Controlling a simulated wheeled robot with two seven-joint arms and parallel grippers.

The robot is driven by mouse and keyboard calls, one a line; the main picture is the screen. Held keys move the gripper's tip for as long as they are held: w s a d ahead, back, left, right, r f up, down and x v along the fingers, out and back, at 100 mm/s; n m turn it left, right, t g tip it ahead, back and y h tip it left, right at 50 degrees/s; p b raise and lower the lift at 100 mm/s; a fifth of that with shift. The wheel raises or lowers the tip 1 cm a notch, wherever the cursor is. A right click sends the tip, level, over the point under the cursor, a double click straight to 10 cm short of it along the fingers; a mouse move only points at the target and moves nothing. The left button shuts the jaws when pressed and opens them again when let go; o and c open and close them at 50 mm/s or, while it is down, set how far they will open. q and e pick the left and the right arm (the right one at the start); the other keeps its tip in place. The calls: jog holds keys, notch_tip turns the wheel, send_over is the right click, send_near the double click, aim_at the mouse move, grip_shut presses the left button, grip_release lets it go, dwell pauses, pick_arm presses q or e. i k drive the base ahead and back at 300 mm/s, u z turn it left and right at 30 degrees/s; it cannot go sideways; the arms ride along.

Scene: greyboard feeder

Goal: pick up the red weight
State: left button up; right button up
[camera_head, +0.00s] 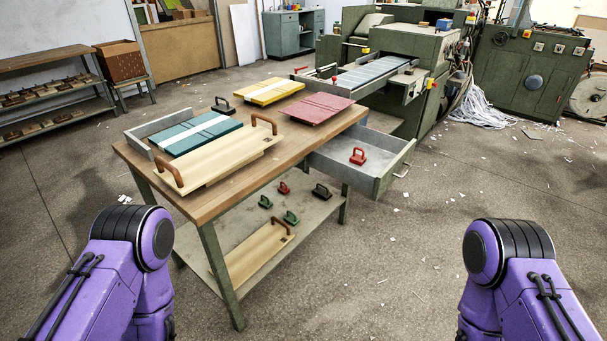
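A red weight (357,156) with a handle on top stands in the open grey drawer (390,172) at the right side of the wooden table. Only purple arm links of mine show, at the bottom left and bottom right. Neither of my grippers is in view. Both arms are apart from the table and the weights.
The wooden table (217,203) holds teal, yellow and red board stacks and a wooden board with two handles (225,163). A black weight (222,105) stands at its back. Green machines (530,75) stand behind. The floor in front and right is open, with paper scraps.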

aim_at(358, 159)
jog(key=z, duration=0.7)
jog(key=i, duration=0.35)
jog(key=z, duration=0.65)
jog(key=i, duration=1.45)
jog(key=u, duration=0.9)
